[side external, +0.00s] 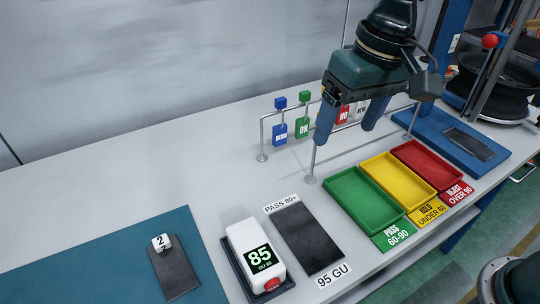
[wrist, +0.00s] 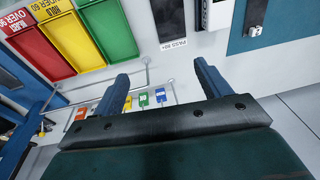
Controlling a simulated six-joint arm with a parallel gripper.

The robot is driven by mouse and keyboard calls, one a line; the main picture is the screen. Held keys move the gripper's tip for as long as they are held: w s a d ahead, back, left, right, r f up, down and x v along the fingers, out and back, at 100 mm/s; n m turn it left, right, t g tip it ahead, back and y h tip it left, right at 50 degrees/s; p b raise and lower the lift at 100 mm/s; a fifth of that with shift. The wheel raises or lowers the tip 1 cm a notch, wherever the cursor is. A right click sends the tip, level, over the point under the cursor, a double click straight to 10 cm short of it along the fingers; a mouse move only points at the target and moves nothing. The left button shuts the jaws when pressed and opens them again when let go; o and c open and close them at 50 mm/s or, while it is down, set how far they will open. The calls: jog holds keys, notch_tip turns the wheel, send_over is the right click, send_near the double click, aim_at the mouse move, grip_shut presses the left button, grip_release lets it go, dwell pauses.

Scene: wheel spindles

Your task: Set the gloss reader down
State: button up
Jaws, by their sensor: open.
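The gloss reader (side external: 248,240) is a white block with a dark display reading 85 GU and a red button at its front end. It sits in a dark cradle (side external: 233,270) on the white bench, left of a dark tile (side external: 306,240) labelled PASS 80+ and 95 GU. It is partly cut off at the top of the wrist view (wrist: 221,14). My gripper (side external: 346,136) is open and empty, above the bench near the tag rail, well away from the reader. Both fingers show spread in the wrist view (wrist: 164,80).
A rail (side external: 262,138) with coloured hanging tags stands behind. Green (side external: 362,200), yellow (side external: 398,180) and red (side external: 427,165) trays lie to the right. A teal mat (side external: 100,262) holds a dark plate with a white block marked 2. The back left bench is clear.

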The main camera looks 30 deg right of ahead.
jog(key=s+d+t, duration=0.2)
jog(key=s+d, duration=0.5)
jog(key=d, duration=0.3)
jog(key=s+d+t+h, duration=0.1)
jog(key=s+d+t, duration=0.1)
jog(key=s+d, duration=0.5)
jog(key=d, duration=0.3)
jog(key=shift+s+d+f, duration=0.25)
jog(key=shift+s+f, duration=0.05)
jog(key=shift+f, duration=0.05)
